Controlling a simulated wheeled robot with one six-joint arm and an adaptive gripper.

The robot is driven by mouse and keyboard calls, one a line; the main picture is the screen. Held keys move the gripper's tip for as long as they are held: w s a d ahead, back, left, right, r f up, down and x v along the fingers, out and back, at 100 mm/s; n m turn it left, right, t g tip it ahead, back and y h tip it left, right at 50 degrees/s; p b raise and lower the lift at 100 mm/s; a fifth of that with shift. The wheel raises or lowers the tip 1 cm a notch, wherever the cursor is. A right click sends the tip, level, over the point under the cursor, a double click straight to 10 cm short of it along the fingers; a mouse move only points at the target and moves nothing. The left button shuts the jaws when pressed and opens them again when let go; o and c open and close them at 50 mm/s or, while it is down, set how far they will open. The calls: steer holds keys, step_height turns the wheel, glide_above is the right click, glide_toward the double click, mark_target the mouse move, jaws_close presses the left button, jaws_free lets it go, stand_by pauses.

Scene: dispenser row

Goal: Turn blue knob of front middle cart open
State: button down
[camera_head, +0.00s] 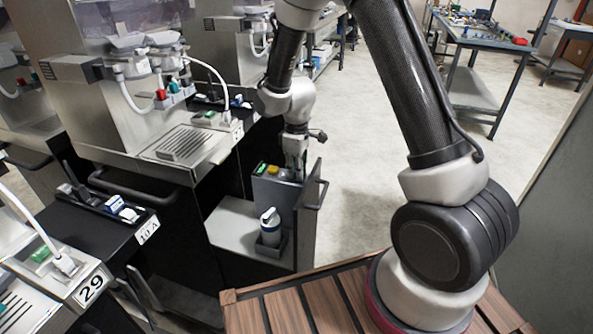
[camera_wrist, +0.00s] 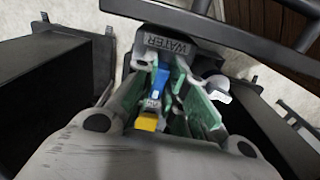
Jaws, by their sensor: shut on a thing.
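The front middle cart (camera_head: 232,222) is pulled out, with a grey box (camera_head: 268,197) on its right side. In the wrist view the box carries a WATER label (camera_wrist: 167,44). The blue knob (camera_wrist: 160,80) shows between the green-padded fingers of my gripper (camera_wrist: 168,78), which is shut on it from above. In the camera_head view my gripper (camera_head: 293,170) covers the knob's end of the box. A yellow knob (camera_wrist: 147,122) sits close to the fingers. The yellow knob (camera_head: 272,169) and a green one (camera_head: 261,168) show on the box top in the camera_head view.
A white-and-blue bottle (camera_head: 270,227) stands in a holder on the cart. The cart's side handle (camera_head: 319,194) is close to my gripper. A dispenser machine (camera_head: 140,95) stands to the left. Open floor (camera_head: 385,185) lies to the right.

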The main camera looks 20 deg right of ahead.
steer(key=shift+n, duration=0.3)
steer(key=c, duration=1.5)
jaws_free()
steer(key=shift+o, duration=0.2)
step_height(320, 180, up, 12)
